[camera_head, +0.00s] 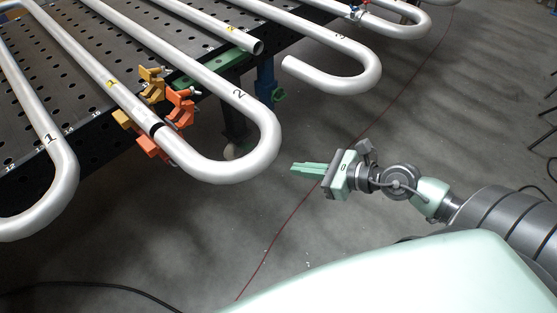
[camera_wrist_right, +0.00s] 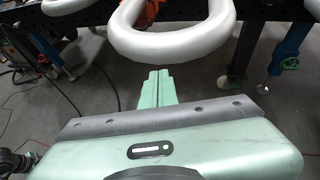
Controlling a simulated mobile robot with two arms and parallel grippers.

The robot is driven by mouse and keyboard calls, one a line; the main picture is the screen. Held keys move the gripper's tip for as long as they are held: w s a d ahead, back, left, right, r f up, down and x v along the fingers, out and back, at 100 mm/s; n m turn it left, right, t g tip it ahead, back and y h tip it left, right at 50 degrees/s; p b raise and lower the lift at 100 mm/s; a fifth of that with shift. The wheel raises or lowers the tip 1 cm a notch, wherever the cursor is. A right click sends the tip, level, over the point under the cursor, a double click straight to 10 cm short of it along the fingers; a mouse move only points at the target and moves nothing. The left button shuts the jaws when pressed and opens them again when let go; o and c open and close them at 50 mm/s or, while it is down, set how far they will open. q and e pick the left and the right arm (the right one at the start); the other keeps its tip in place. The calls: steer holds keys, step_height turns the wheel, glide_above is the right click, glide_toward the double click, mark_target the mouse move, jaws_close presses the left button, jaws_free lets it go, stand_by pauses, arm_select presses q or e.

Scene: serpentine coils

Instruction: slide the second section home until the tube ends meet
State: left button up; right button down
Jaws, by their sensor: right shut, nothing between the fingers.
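The second section (camera_head: 240,97), a silver tube marked 2, ends in a U-bend that overhangs the table edge. Its short leg lines up with a long straight tube (camera_head: 82,62); a dark band (camera_head: 156,128) shows where they come together, and I cannot tell whether the ends touch. Orange clamps (camera_head: 180,107) sit around this spot. My right gripper (camera_head: 293,168) is shut and empty, in the air to the right of the bend, apart from it. In the right wrist view the shut fingers (camera_wrist_right: 159,73) point toward the bend (camera_wrist_right: 172,50). My left gripper is not in view.
A yellow clamp (camera_head: 152,85) stands beside the orange ones. A tube marked 1 (camera_head: 62,165) is at left. The bend marked 3 (camera_head: 350,84) has its open end apart from another open tube end (camera_head: 258,47). The perforated table (camera_head: 120,45) lies beneath; open floor is in front.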

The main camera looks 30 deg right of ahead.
mark_target(267, 155)
steer(key=x, duration=0.2)
steer(key=r+p+x, duration=0.1)
steer(key=x, duration=0.2)
steer(key=shift+w+a+p, duration=0.15)
steer(key=shift+w+p, duration=0.15)
steer(key=shift+w+a+f, duration=0.3)
steer(key=shift+w+a, duration=0.1)
steer(key=shift+w, duration=0.05)
steer(key=shift+w+a+r+p, duration=0.15)
steer(key=shift+w+p, duration=0.1)
steer(key=shift+w, duration=0.25)
steer(key=shift+w+a+r+p, duration=0.1)
steer(key=shift+w+r+p, duration=0.1)
steer(key=shift+w, duration=0.3)
steer(key=shift+w+a, duration=0.1)
steer(key=shift+w, duration=0.25)
steer(key=shift+w+a+f, duration=0.1)
steer(key=shift+w+f, duration=0.05)
steer(key=shift+w, duration=0.1)
